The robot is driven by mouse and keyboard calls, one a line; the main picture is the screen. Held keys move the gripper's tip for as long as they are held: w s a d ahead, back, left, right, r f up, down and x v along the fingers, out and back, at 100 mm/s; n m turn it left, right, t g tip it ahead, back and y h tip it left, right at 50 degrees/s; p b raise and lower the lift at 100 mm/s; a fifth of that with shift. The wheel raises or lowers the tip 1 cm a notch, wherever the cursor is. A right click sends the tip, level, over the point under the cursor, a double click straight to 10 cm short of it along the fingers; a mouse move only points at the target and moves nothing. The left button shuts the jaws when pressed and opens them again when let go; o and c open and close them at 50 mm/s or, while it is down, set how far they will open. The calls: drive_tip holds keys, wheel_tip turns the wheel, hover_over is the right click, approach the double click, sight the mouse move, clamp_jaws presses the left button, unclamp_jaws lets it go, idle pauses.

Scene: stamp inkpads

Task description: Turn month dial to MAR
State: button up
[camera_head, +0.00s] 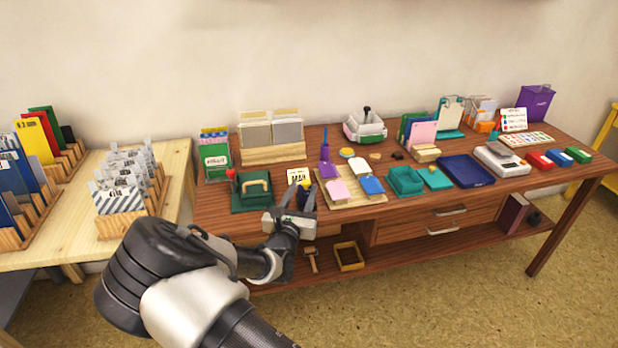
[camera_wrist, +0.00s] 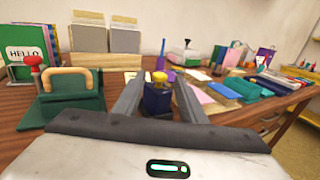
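A small dark blue block with a yellow knob on top (camera_wrist: 158,98) stands on the table, straight ahead in the wrist view. It also shows in the head view (camera_head: 304,195), partly hidden by my gripper. It may be the month dial, but I cannot read a month on it. A white card with dark lettering (camera_head: 298,176) stands just behind it; the lettering is too small to read surely. My gripper (camera_wrist: 160,80) is open, with one finger on each side of the block in the wrist view. I cannot tell whether the fingers touch it.
A green stand with a tan handle (camera_head: 257,187) and a red-knobbed stamp (camera_head: 231,176) are close on the left. A tan board with coloured tags (camera_head: 335,204) lies close on the right. Card holders (camera_head: 272,153) stand behind. The brown table's front edge runs beneath my arm.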

drive_tip(key=w, duration=0.3)
drive_tip(key=w+d+b, duration=0.1)
drive_tip(key=w, duration=0.4)
drive_tip(key=shift+w+d+b, duration=0.2)
drive_tip(key=shift+w+b, duration=0.1)
drive_tip(key=shift+w, duration=0.05)
clamp_jaws()
